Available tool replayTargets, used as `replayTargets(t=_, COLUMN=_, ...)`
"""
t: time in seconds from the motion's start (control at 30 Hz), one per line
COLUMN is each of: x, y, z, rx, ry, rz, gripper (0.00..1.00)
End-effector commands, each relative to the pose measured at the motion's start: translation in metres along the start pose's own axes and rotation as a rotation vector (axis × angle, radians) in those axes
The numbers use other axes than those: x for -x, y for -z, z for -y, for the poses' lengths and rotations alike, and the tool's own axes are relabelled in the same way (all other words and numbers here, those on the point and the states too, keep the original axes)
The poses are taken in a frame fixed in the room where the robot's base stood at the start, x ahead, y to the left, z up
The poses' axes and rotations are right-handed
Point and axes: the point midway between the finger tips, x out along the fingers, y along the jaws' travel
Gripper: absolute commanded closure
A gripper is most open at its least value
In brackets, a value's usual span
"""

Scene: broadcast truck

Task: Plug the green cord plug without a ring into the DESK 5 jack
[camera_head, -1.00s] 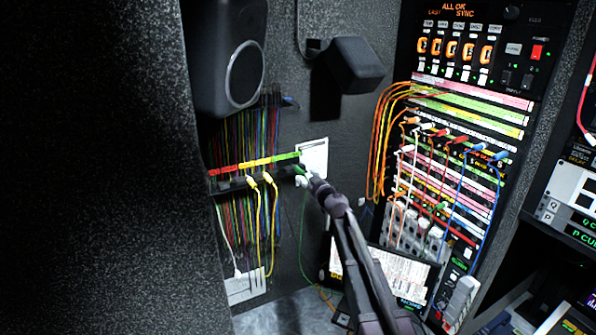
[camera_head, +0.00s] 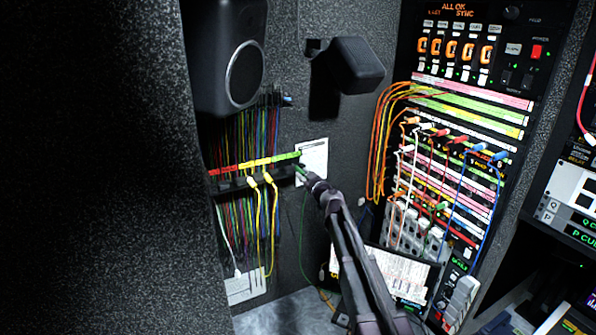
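A green plug (camera_head: 301,171) shows at the tip of my gripper (camera_head: 307,178), by the right end of the cord rack. A thin green cord (camera_head: 303,225) hangs below it to the floor. My gripper is small and seen from behind; its fingers are largely hidden, so I cannot tell whether they grip the plug. Whether the plug has a ring is too small to tell. Another green plug (camera_head: 441,207) sits low in the patch bay (camera_head: 470,160) at the right. The DESK 5 label cannot be read.
The cord rack (camera_head: 232,183) holds several hanging cords, with two yellow plugs (camera_head: 268,180) in front. A black speaker (camera_head: 228,60) and a black box (camera_head: 352,65) jut out above. Orange, white, red and blue cords cross the patch bay. A tilted screen (camera_head: 400,275) stands below.

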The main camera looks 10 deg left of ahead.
Motion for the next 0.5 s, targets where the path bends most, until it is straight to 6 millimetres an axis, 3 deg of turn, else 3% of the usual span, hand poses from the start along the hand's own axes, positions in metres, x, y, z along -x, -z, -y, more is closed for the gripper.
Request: replayTargets(t=0.5, x=-0.0002, y=0.0006, z=0.0000, rx=0.000, ry=0.000, rz=0.000, gripper=1.00)
